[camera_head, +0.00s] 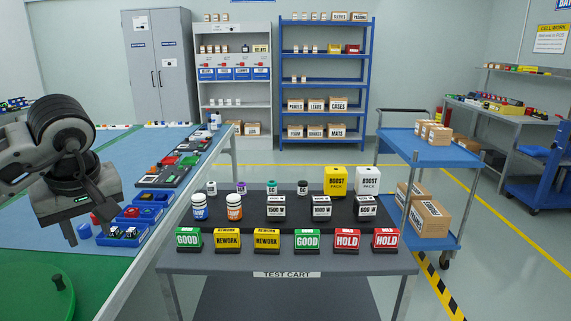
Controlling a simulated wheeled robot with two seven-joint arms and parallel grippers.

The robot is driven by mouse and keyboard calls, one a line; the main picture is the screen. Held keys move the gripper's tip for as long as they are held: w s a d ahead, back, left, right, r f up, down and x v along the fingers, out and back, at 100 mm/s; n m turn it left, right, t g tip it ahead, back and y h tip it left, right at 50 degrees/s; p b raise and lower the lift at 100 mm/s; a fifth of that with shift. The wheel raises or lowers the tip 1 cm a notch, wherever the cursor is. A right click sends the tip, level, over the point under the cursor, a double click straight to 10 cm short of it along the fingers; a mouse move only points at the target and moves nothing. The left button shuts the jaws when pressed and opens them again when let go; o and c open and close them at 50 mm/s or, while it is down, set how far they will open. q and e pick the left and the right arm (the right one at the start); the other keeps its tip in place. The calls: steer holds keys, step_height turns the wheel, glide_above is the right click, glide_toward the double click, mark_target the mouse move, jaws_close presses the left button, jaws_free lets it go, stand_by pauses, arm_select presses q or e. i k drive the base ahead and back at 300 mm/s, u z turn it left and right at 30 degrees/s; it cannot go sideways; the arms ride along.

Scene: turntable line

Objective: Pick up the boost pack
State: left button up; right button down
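Two boxes marked BOOST PACK stand upright side by side at the back right of the test cart (290,262). One boost pack is yellow (336,181) and the other boost pack is white (368,181). My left gripper (86,226) hangs at the left over the blue bench, far from both packs. Its fingers look apart, with nothing seen held between them. My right gripper is not in view.
Blue bins (124,233) with small parts sit below my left gripper. Bottles, weight blocks and a front row of GOOD, REWORK and HOLD signs (307,241) stand on the cart. A blue trolley (407,147) with cartons stands to the right.

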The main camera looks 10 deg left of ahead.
mark_target(335, 177)
steer(key=i, duration=1.15)
steer(key=z, duration=1.5)
